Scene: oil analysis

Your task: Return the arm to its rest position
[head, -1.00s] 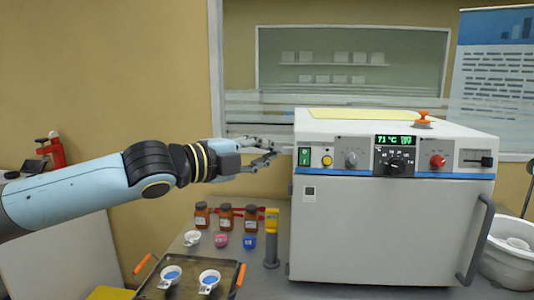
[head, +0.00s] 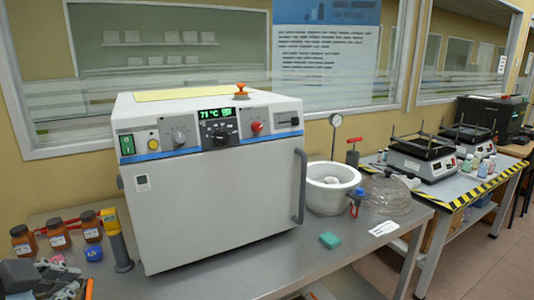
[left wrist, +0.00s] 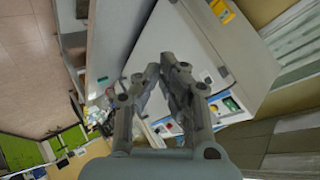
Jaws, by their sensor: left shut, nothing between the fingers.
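My left gripper (left wrist: 160,64) shows in the left wrist view with its two fingers angled together at the tips and nothing between them. In the head view the left gripper (head: 50,275) is only partly visible at the lower left corner, in front of the bench; the rest of my left arm is out of frame. The white oven (head: 218,195) stands on the grey bench to the right of it, with a green 71 °C display (head: 216,114). The gripper looks apart from the oven. My right gripper is in neither view.
Brown bottles (head: 58,235) and a yellow-topped handheld tool (head: 114,232) stand left of the oven. A second table (head: 450,195) carries black-topped devices. The bench front is clear.

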